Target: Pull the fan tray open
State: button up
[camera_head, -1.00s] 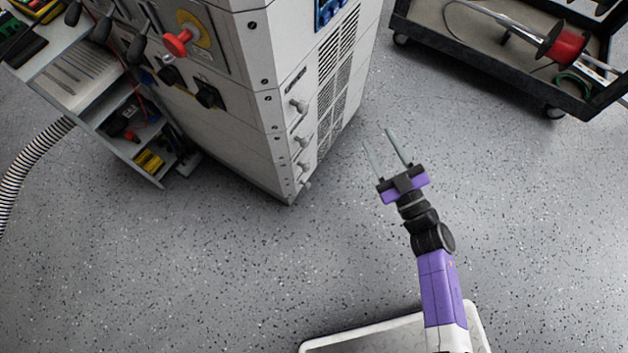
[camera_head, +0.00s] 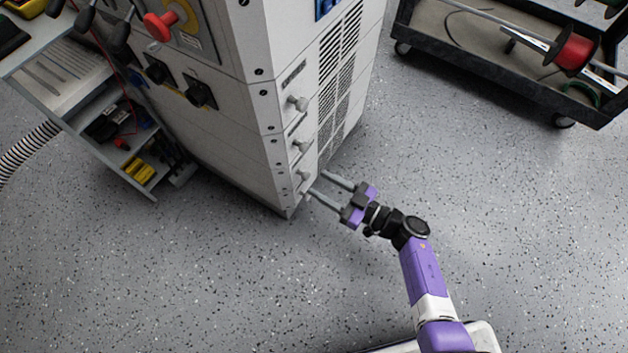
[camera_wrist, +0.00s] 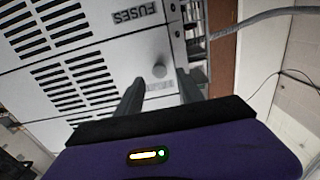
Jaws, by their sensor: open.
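The grey-white cabinet (camera_head: 235,130) has a side face with several round knobs, among them an upper knob (camera_head: 298,103), a middle knob (camera_head: 300,145) and a lower knob (camera_head: 303,175). I cannot read which front is the fan tray. My gripper (camera_head: 317,182) is open, its two fingers pointing left at the lower part of this face. In the wrist view a round knob (camera_wrist: 159,70) shows between the fingertips, on a panel near a label reading FUSES (camera_wrist: 137,14). I cannot tell whether the fingers reach around it. No front visibly stands out.
Vent slots (camera_head: 338,60) line the cabinet's side. A black cart (camera_head: 480,75) with a red reel (camera_head: 573,50) stands at the upper right. A shelf unit (camera_head: 60,85) with tools and a striped hose (camera_head: 25,150) are at the left. The speckled floor is clear around my arm.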

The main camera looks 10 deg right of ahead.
aim_at(308, 177)
jog(key=shift+b+x, duration=0.4)
jog(key=shift+x, duration=1.15)
grip_shut()
dwell(0.3)
